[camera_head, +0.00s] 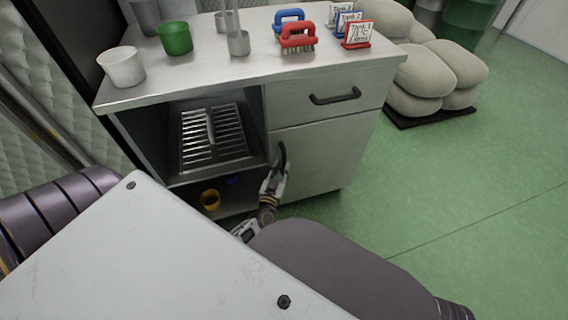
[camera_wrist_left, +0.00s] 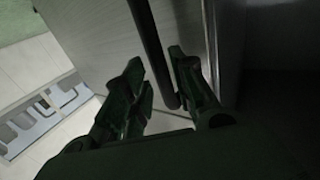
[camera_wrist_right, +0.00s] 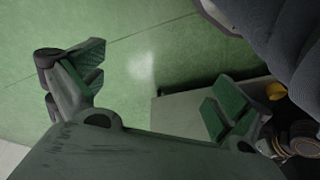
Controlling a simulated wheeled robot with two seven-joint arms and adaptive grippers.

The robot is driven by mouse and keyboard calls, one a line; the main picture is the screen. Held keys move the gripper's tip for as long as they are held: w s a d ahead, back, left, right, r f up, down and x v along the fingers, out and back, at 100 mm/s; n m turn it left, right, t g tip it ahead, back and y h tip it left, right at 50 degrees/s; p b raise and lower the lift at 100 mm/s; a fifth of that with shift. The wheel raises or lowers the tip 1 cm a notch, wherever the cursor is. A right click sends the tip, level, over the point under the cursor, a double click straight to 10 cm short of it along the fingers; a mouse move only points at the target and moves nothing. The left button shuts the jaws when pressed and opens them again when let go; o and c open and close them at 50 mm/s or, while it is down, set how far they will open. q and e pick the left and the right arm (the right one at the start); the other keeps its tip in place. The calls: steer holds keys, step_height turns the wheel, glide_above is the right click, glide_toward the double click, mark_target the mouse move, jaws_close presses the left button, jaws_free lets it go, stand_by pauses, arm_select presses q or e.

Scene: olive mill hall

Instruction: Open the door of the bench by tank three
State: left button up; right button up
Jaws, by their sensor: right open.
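The bench (camera_head: 115,100) stands ahead with a metal top. Its grey door (camera_head: 318,150) is at the lower right, under a drawer, and looks closed. The door has a dark upright handle (camera_head: 283,153). My left gripper (camera_head: 275,176) is at the lower part of this handle. In the left wrist view the handle bar (camera_wrist_left: 148,38) runs between the two fingers of my left gripper (camera_wrist_left: 160,82). A narrow gap shows beside the bar, and firm contact cannot be made out. My right gripper (camera_wrist_right: 150,85) is open and empty above the green floor.
The drawer has a dark handle (camera_head: 335,97). Cups, brushes and tank signs (camera_head: 357,35) stand on top. Filled sacks (camera_head: 440,75) lie at the right. The floor (camera_head: 450,180) before them is clear.

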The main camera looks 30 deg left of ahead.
mark_target(283, 164)
arm_select(q)
steer(key=shift+b+x, duration=0.35)
steer(key=shift+x, duration=1.15)
steer(key=shift+w+a, duration=0.1)
steer(key=shift+w, duration=0.2)
arm_select(e)
steer(key=shift+a+r, duration=0.1)
steer(key=shift+r, duration=0.75)
steer(key=shift+s+f, duration=0.1)
steer(key=shift+s, duration=0.1)
arm_select(q)
jaws_close()
arm_select(e)
steer(key=shift+w+r, duration=0.3)
steer(key=shift+w, duration=0.2)
